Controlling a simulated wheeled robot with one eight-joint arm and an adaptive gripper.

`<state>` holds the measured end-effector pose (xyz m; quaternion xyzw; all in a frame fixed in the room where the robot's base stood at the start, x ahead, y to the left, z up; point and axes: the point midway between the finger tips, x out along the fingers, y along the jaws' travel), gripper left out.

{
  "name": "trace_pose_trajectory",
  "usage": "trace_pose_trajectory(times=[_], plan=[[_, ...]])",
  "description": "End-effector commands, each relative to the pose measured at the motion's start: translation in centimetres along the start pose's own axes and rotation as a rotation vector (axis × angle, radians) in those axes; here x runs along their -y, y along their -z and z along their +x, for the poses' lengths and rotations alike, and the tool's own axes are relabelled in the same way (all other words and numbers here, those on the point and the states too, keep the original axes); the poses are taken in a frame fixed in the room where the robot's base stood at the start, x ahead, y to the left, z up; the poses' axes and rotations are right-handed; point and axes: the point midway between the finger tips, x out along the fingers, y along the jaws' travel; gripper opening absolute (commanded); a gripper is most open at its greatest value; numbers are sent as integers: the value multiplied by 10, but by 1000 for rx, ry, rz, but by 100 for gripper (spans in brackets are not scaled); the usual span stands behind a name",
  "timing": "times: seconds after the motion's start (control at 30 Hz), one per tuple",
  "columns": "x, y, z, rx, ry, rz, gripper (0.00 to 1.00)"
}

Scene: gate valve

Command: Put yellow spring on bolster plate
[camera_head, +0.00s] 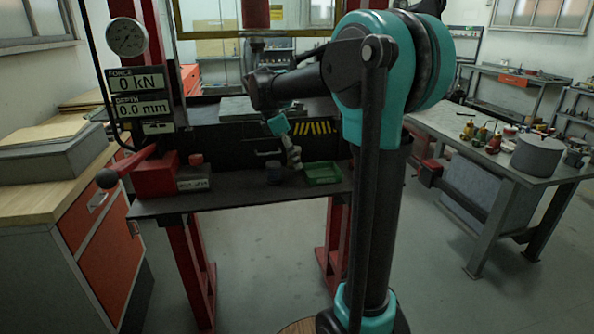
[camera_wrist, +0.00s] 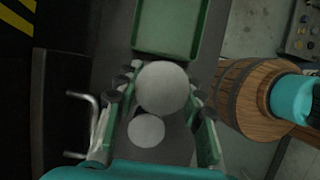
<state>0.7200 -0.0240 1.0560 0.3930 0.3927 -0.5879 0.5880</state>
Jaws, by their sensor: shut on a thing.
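My gripper (camera_head: 291,158) is low over the front of the dark bench, left of the green tray. In the wrist view my gripper (camera_wrist: 162,100) has its fingers on both sides of a pale grey round-topped object (camera_wrist: 162,86) and is shut on it. A smaller pale round top (camera_wrist: 147,130) shows below it in the picture; I cannot tell what it stands on. I cannot make out a yellow spring in either view. A flat grey-green plate (camera_head: 237,108) lies under the press ram, partly behind my arm; I cannot tell if it is the bolster plate.
The green tray (camera_head: 322,172) is just beyond the fingers in the wrist view (camera_wrist: 180,50). A dark cylinder (camera_head: 273,172) and a red box with a lever (camera_head: 157,174) stand on the bench (camera_head: 235,199). A metal handle (camera_wrist: 82,125) is left of the fingers.

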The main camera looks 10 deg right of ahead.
Motion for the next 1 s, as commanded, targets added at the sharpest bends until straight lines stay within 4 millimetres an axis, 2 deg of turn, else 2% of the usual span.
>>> trace_pose_trajectory(times=[0.33,0.77,0.8,0.93,1.0], plan=[[0,16,38,0,0,0,0],[0,18,43,0,0,0,0],[0,18,43,0,0,0,43],[0,18,43,0,0,0,59],[0,18,42,0,0,0,59]])
